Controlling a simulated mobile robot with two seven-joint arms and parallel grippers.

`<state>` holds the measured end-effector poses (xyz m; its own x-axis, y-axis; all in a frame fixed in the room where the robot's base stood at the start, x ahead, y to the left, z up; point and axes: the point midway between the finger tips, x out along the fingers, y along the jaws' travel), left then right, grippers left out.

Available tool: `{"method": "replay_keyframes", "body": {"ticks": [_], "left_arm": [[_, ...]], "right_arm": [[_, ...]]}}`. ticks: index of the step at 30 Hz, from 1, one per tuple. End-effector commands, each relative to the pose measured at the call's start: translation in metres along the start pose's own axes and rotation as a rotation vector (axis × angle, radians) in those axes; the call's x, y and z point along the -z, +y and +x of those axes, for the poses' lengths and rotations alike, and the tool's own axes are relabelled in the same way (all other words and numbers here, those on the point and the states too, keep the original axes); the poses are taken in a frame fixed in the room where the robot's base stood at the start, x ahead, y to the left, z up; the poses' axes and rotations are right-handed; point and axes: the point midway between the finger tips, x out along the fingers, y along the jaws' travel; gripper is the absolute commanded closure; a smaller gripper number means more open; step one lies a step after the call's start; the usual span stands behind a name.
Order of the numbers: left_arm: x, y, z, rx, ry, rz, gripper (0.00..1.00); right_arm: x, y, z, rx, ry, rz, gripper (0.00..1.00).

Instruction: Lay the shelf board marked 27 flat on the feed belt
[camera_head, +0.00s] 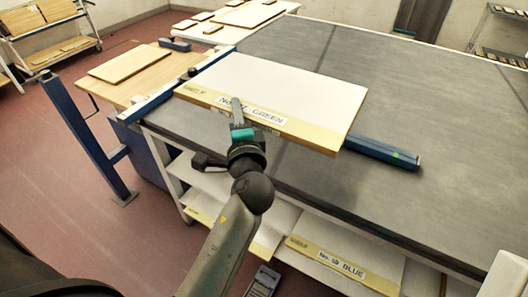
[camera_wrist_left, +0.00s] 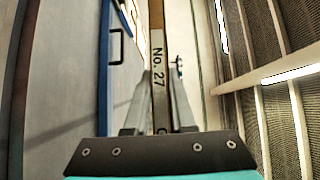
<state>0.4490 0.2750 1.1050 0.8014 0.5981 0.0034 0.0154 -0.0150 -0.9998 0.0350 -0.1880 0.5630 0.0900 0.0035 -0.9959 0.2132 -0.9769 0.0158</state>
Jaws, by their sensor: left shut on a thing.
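The shelf board marked 27 (camera_head: 275,88) has a white top and a yellow front edge with a label reading "No. 27 GREEN". My left gripper (camera_head: 238,108) is shut on the middle of that front edge. The board looks roughly level, over the front left part of the dark grey feed belt (camera_head: 400,120); I cannot tell how large any gap beneath it is. In the left wrist view the board (camera_wrist_left: 158,70) shows edge-on, its "No. 27" label between the fingers. The belt under the board is hidden. My right gripper is not in view.
A blue bar (camera_head: 380,153) lies along the belt, partly behind the board. A blue rail (camera_head: 160,98) runs at the belt's left end, beside a wooden table (camera_head: 150,62). A board marked "BLUE" (camera_head: 345,262) lies on a shelf below. The belt's right and far parts are clear.

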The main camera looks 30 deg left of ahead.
Motion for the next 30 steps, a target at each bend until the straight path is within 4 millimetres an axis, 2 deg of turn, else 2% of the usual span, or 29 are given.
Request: {"method": "replay_keyframes", "body": {"ticks": [15,19,26,30], "left_arm": [[-0.002,0.121,0.0,0.003,0.002,0.002,1.0],[-0.003,0.14,0.0,0.005,0.002,0.0,1.0],[-0.003,0.155,0.0,0.005,0.001,-0.001,1.0],[-0.003,0.176,0.0,0.004,0.001,0.0,1.0]], "right_arm": [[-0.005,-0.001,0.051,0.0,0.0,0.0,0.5],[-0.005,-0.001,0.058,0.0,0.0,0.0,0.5],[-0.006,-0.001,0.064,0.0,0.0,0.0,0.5],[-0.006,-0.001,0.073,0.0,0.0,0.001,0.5]]}}
